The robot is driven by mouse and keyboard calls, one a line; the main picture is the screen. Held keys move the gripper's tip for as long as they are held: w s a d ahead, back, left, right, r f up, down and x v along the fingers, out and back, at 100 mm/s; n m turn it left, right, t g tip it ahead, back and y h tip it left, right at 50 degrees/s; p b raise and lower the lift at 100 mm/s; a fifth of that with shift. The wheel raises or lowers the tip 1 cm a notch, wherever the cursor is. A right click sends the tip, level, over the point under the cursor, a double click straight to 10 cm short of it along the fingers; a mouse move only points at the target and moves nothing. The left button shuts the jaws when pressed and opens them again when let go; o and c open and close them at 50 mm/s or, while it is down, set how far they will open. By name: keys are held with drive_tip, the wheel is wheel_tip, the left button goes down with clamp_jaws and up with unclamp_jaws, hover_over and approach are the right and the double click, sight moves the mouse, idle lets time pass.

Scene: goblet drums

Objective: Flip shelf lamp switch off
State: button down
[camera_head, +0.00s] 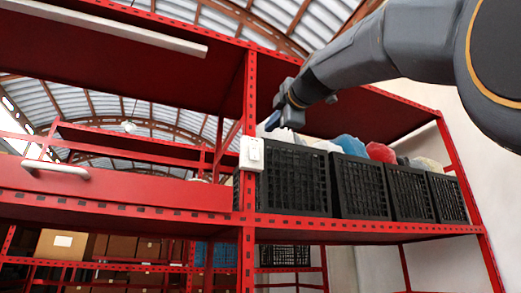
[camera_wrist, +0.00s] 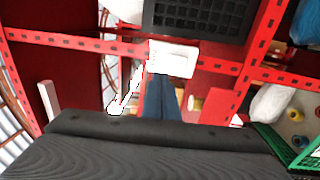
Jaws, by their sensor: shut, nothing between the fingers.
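A white switch box (camera_head: 251,153) is fixed to the front of the red shelf upright. It also shows in the wrist view (camera_wrist: 173,59), at the upper middle. A long white shelf lamp (camera_head: 105,25) runs under the upper shelf edge at the upper left. My gripper (camera_head: 272,121) is shut and empty, above and slightly right of the switch box in the head view. In the wrist view, its dark blue fingers (camera_wrist: 161,85) point toward the box's lower edge. I cannot tell whether they touch it. The switch's rocker position is too small to read.
Several black crates (camera_head: 292,180) with coloured contents stand on the red shelf (camera_head: 370,228) right of the upright. A red panel (camera_head: 120,190) with a white handle (camera_head: 56,169) is at the left. A green crate (camera_wrist: 304,160) shows at the wrist view's lower right.

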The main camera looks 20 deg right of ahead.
drive_tip(key=shift+s+d+r+b, duration=0.15)
drive_tip(key=shift+s+b, duration=0.15)
drive_tip(key=shift+s, duration=0.95)
drive_tip(key=w+f+m+g, duration=0.2)
drive_tip(key=w+f+m, duration=0.15)
drive_tip(key=f, duration=0.85)
drive_tip(key=w+f+m+g, duration=0.25)
drive_tip(key=w+f, duration=0.25)
drive_tip(key=f, duration=0.7)
drive_tip(key=w+f+m+g, duration=0.2)
drive_tip(key=w+f, duration=0.2)
drive_tip(key=f, duration=0.9)
wheel_tip(320, 180, down, 17)
drive_tip(key=s+m+g, duration=0.1)
drive_tip(key=m+g, duration=0.2)
drive_tip(key=s+a+f+m+g, duration=0.1)
drive_tip(key=s+f+g, duration=0.15)
drive_tip(key=f, duration=0.45)
drive_tip(key=s+a+f+m+g+h, duration=0.1)
drive_tip(key=s+f+m, duration=0.1)
drive_tip(key=s+f, duration=0.35)
drive_tip(key=s+a+f+m+g, duration=0.1)
drive_tip(key=s+f, duration=0.1)
drive_tip(key=f, duration=0.6)
drive_tip(key=s+f+m+g, duration=0.4)
drive_tip(key=s+f, duration=1.1)
drive_tip(key=s, duration=0.3)
drive_tip(key=shift+a+f+g+h, duration=0.3)
drive_tip(key=shift+a+f, duration=0.05)
drive_tip(key=shift+a, duration=0.1)
